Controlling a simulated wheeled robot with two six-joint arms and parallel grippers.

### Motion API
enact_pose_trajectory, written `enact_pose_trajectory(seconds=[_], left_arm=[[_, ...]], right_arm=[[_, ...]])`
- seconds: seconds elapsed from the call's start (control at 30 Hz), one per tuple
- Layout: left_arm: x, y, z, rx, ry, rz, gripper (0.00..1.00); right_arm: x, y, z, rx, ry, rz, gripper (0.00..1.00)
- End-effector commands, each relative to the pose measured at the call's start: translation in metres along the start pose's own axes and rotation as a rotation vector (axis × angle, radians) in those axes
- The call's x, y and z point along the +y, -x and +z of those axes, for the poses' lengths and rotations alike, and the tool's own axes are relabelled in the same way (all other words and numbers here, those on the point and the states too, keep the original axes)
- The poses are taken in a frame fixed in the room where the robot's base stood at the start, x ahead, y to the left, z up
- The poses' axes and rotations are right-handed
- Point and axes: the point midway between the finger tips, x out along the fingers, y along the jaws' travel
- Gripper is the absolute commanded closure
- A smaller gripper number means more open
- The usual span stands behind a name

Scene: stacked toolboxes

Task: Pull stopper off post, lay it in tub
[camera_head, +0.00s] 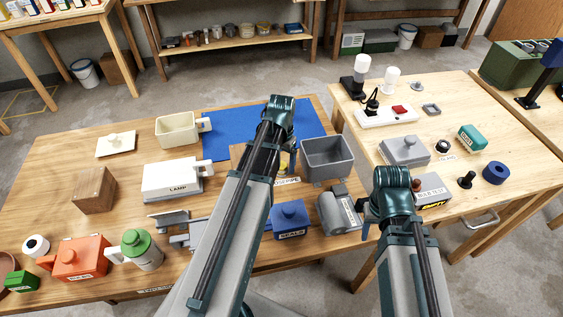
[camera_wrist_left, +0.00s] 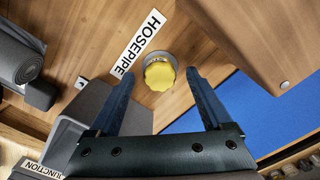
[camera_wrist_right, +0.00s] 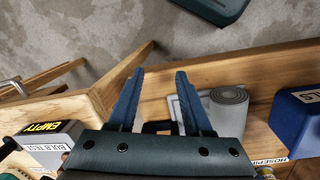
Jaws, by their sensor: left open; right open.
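The stopper is a yellow ribbed knob (camera_wrist_left: 160,74) on a pale round base beside the HOSEPIPE label (camera_wrist_left: 140,43). In the head view it is a small yellow patch (camera_head: 284,161) partly hidden by my left wrist. My left gripper (camera_wrist_left: 162,73) is open and points down, with the knob in line between its fingertips; I cannot tell whether they touch it. The post under the knob is hidden. The grey open tub (camera_head: 328,173) stands just right of my left gripper, and looks empty. My right gripper (camera_wrist_right: 160,72) is open and empty near the table's front right edge.
A wooden block (camera_wrist_left: 240,35) stands close to the knob. A blue mat (camera_head: 225,124) lies behind. A blue box (camera_head: 290,219) and a grey roll on a stand (camera_head: 340,210) are in front of the tub. A gap separates this table from the right one.

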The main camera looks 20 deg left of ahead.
Motion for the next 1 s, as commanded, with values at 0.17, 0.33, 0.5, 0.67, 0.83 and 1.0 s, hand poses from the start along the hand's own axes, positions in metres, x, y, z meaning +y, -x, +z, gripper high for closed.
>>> enact_pose_trajectory(seconds=[0.17, 0.33, 0.5, 0.67, 0.83, 1.0], left_arm=[[0.0, 0.0008, 0.0001, 0.0, 0.0, 0.0, 0.19], [0.0, 0.0008, 0.0, 0.0, 0.0, 0.0, 0.49], [0.0, 0.0008, 0.0001, 0.0, 0.0, 0.0, 0.8], [0.0, 0.0008, 0.0001, 0.0, 0.0, 0.0, 0.54], [0.0, 0.0008, 0.0, 0.0, 0.0, 0.0, 0.85], [0.0, 0.0007, 0.0001, 0.0, 0.0, 0.0, 1.0]], right_arm=[[0.0001, 0.0008, 0.0001, 0.0, 0.0, 0.0, 0.5], [0.0001, 0.0008, 0.0001, 0.0, 0.0, 0.0, 0.5], [0.0001, 0.0008, 0.0, 0.0, 0.0, 0.0, 0.5], [0.0001, 0.0008, 0.0001, 0.0, 0.0, 0.0, 0.5], [0.0001, 0.0007, 0.0001, 0.0, 0.0, 0.0, 0.5], [0.0001, 0.0007, 0.0001, 0.0, 0.0, 0.0, 0.5]])
